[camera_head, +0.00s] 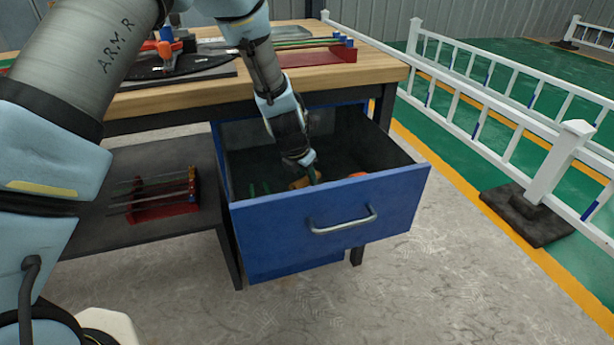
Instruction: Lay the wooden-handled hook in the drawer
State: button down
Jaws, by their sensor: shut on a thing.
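The blue drawer (272,228) is pulled out below the workbench, with a grey bar handle on its front. My gripper (308,176) is inside the drawer opening, pointing down, close behind the front panel. A small tan wooden piece (299,183) shows at the gripper's tip; it looks like the handle of the wooden-handled hook. My gripper is shut on it. The rest of the hook is hidden behind the gripper and the drawer front. I cannot tell whether the hook touches the drawer floor.
An orange item (357,175) and green items (260,188) lie in the drawer. The wooden bench top (381,70) stands above and behind it. A red rack (165,209) holding rods sits on the lower shelf at left. A white fence (555,160) stands at right.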

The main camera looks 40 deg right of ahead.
aim_at(298, 185)
jog(key=shift+f, duration=0.1)
jog(key=c, duration=0.6)
grip_release()
jog(key=shift+a+r, duration=0.1)
jog(key=shift+r, duration=0.45)
jog(key=p+v, duration=0.1)
jog(key=v, duration=1)
jog(key=shift+s+r+p, duration=0.1)
jog(key=shift+s+p, duration=0.05)
jog(key=shift+p, duration=0.15)
